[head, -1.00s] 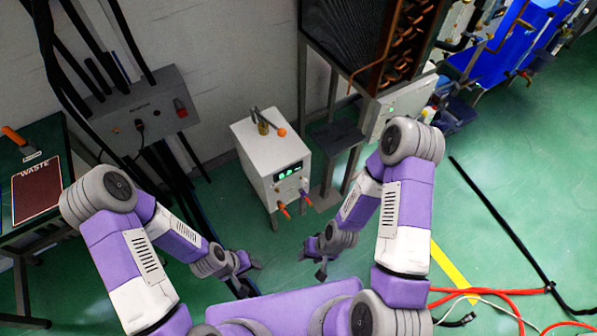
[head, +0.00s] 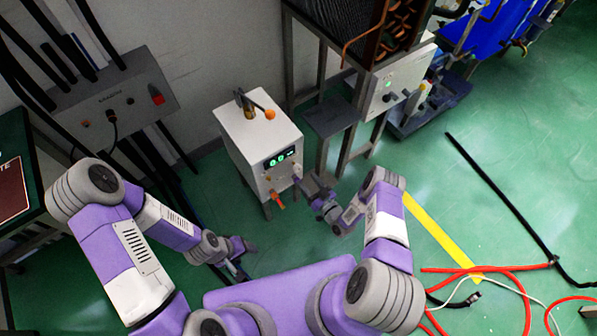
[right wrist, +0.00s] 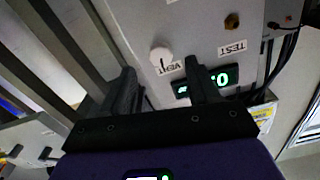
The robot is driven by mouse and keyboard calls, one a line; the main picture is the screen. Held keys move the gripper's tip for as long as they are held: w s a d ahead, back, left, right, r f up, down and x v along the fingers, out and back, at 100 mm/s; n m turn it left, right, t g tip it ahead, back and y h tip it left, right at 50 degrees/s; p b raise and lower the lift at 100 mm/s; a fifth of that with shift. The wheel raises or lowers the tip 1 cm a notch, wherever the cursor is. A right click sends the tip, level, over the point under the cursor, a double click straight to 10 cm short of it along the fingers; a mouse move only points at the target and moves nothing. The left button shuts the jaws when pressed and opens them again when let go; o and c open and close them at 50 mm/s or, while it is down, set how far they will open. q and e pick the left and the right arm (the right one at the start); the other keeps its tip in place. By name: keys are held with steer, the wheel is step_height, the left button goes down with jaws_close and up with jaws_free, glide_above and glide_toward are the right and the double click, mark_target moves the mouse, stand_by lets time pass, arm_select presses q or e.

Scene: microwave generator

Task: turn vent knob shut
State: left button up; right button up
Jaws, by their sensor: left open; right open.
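A white box-shaped unit (head: 250,138) stands on the floor at the centre, with a green-lit display (head: 283,157) on its front. In the right wrist view, its panel has a round white knob (right wrist: 161,57) with a dark line on its face and a "VENT" label beside it. My right gripper (head: 303,178) is at the front of the unit and hides part of it. In the right wrist view, my right gripper (right wrist: 158,72) is open, with the vent knob between its fingertips in the picture; contact cannot be told. My left gripper (head: 245,256) is open and empty, low and left of the unit.
A brass fitting (right wrist: 232,20) labelled "TEST" is near the vent knob. A grey wall box (head: 112,98) with cables is left; a metal frame (head: 330,118) stands close right. Red hoses (head: 500,268) lie on the floor.

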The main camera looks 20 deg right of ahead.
mark_target(299, 170)
steer(key=b+x, duration=0.2)
steer(key=x, duration=0.5)
steer(key=shift+c, duration=0.4)
